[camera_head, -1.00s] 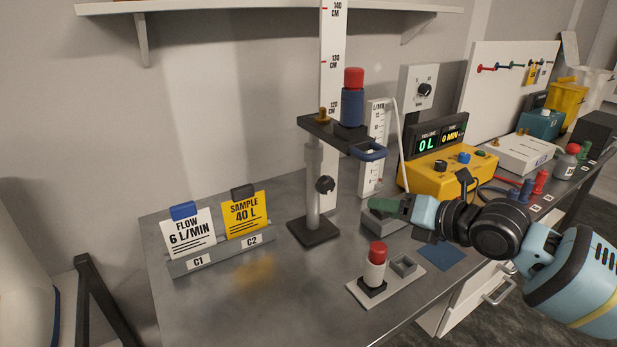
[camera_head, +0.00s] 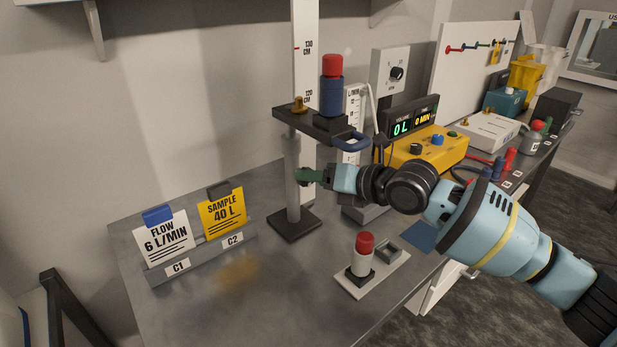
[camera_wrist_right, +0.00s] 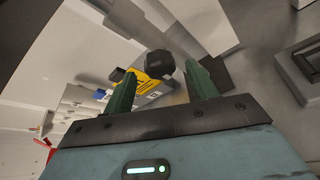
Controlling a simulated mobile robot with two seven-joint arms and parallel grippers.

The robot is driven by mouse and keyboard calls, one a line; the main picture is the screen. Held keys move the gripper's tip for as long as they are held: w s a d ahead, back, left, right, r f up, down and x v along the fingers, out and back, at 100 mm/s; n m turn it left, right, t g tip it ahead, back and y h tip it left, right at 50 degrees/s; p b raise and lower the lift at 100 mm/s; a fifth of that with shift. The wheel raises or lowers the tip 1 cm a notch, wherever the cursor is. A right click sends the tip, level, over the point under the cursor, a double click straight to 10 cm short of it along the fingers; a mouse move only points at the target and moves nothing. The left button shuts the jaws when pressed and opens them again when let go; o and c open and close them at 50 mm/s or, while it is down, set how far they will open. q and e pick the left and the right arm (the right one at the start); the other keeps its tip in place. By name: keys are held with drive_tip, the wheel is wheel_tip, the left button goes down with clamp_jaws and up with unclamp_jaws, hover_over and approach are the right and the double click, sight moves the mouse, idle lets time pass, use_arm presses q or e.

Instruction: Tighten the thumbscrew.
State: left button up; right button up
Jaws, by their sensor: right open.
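The thumbscrew, a black knob, shows in the right wrist view (camera_wrist_right: 160,64) between the two green fingers, at about the height of their tips. The fingers are spread with gaps beside it, and I cannot tell whether either touches it. In the head view my right gripper (camera_head: 310,176) is open at the grey post (camera_head: 292,185) of the stand, under its black platform (camera_head: 310,122). There the fingers mostly hide the thumbscrew. My left gripper is not in view.
The flow card (camera_head: 163,240) and yellow sample card (camera_head: 222,213) stand at left. A white cylinder with red cap (camera_head: 362,255) is in front. The front-left bench is clear.

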sight(309, 186)
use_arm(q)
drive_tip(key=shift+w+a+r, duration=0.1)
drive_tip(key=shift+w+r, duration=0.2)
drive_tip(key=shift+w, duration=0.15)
use_arm(e)
drive_tip(key=shift+x, duration=1.55)
drive_tip(key=shift+d, duration=0.1)
drive_tip(key=c, duration=1)
drive_tip(key=m+y+b, duration=0.1)
drive_tip(key=b, duration=0.2)
drive_tip(key=shift+f+m+b, duration=0.3)
drive_tip(key=shift+f, duration=0.1)
drive_tip(key=m+b, duration=0.1)
drive_tip(key=b, duration=0.2)
drive_tip(key=shift+m+y, duration=0.3)
drive_tip(key=shift+y, duration=0.1)
drive_tip(key=shift+r+m+y+b, duration=0.3)
drive_tip(key=shift+m+y+b, duration=0.2)
drive_tip(key=shift+m+b, duration=0.55)
drive_tip(key=shift+b, duration=0.5)
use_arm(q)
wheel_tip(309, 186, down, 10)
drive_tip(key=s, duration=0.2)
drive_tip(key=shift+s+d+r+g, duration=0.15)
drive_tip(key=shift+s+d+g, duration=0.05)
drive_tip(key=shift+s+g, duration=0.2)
use_arm(e)
drive_tip(key=shift+r, duration=0.2)
